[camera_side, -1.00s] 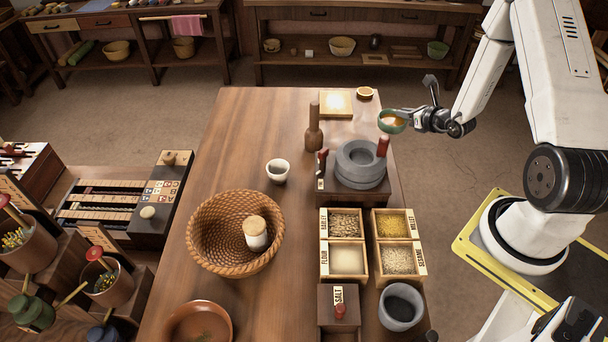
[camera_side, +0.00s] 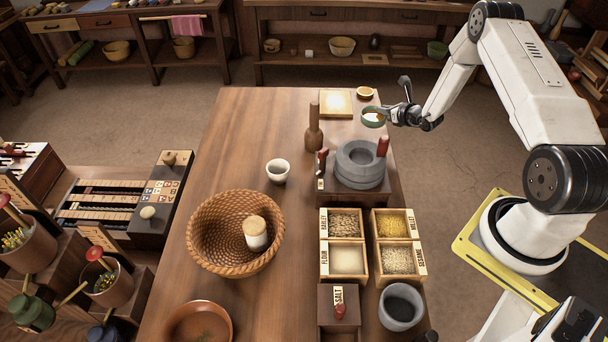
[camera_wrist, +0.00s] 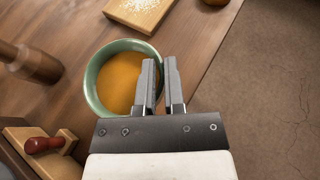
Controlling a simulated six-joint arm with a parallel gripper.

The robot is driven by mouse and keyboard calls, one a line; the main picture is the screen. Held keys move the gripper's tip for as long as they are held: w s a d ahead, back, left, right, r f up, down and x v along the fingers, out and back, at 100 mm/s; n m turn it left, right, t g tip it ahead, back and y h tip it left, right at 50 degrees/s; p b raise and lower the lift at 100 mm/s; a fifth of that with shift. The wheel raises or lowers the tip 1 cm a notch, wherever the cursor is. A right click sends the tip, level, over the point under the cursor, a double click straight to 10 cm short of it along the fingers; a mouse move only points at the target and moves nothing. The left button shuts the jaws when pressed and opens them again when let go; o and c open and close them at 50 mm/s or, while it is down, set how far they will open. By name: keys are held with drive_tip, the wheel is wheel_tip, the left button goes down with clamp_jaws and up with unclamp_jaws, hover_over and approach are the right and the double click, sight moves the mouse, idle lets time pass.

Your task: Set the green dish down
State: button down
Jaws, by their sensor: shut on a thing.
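The green dish (camera_side: 374,117) is round, with an orange-yellow inside or contents. It is at the far right edge of the table (camera_side: 240,130), behind the grey stone quern (camera_side: 361,164). My gripper (camera_side: 388,115) is shut on the dish's right rim. In the wrist view the dish (camera_wrist: 95,78) looks level, with one jaw of my gripper (camera_wrist: 160,85) inside the rim and one outside. I cannot tell whether the dish touches the table or hangs just above it.
A square board (camera_side: 335,104) with pale grains and a small round bowl (camera_side: 365,92) lie behind the dish. A wooden pestle (camera_side: 314,138) stands to the left.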

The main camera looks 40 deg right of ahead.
sight(379, 120)
drive_tip(key=shift+w+d+f, duration=0.3)
drive_tip(key=shift+w+f, duration=0.2)
drive_tip(key=shift+f, duration=0.15)
drive_tip(key=shift+w+d+f, duration=0.25)
drive_tip(key=shift+w+f, duration=0.2)
drive_tip(key=shift+f, duration=0.2)
drive_tip(key=shift+f, duration=0.1)
drive_tip(key=shift+w+d+f, duration=0.1)
drive_tip(key=shift+w+f, duration=0.05)
drive_tip(key=shift+f, duration=1.5)
drive_tip(key=c, duration=0.7)
unclamp_jaws()
drive_tip(key=shift+v, duration=6)
